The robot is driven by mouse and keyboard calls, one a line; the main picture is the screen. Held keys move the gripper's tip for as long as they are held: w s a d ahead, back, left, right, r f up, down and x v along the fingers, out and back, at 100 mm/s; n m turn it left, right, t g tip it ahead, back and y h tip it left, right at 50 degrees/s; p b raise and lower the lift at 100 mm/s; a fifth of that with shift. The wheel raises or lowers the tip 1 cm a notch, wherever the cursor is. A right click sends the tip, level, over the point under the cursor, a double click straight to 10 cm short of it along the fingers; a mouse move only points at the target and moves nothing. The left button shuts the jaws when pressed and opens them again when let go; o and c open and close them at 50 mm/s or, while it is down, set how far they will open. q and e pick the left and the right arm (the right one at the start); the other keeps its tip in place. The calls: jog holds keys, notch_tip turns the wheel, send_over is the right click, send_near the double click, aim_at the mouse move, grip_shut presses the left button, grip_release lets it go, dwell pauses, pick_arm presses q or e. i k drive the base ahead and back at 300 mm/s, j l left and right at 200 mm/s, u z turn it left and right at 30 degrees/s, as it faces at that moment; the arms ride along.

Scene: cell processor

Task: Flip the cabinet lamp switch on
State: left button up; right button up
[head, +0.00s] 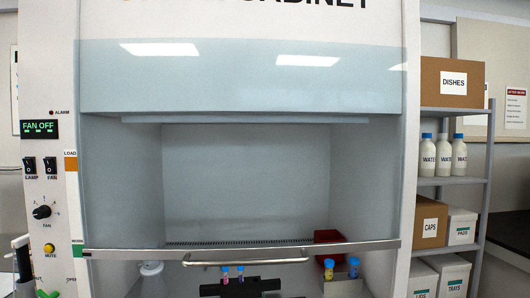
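The cabinet lamp switch (30,165) is a black rocker on the white left post of the cabinet, with the label LAMP under it. It is too small for me to tell which side is pressed. A matching fan switch (50,166) sits just to its right. The display (40,129) above them reads FAN OFF in green. The cabinet interior (245,180) looks evenly grey. I can clearly make out neither gripper, and nothing touches the switch.
The glass sash (240,80) is part raised, with a metal handle bar (245,262) lower down. A shelf with boxes and bottles (459,155) stands at right. The space before the switches looks clear.

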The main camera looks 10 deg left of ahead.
aim_at(28, 164)
jog(key=u, duration=1.85)
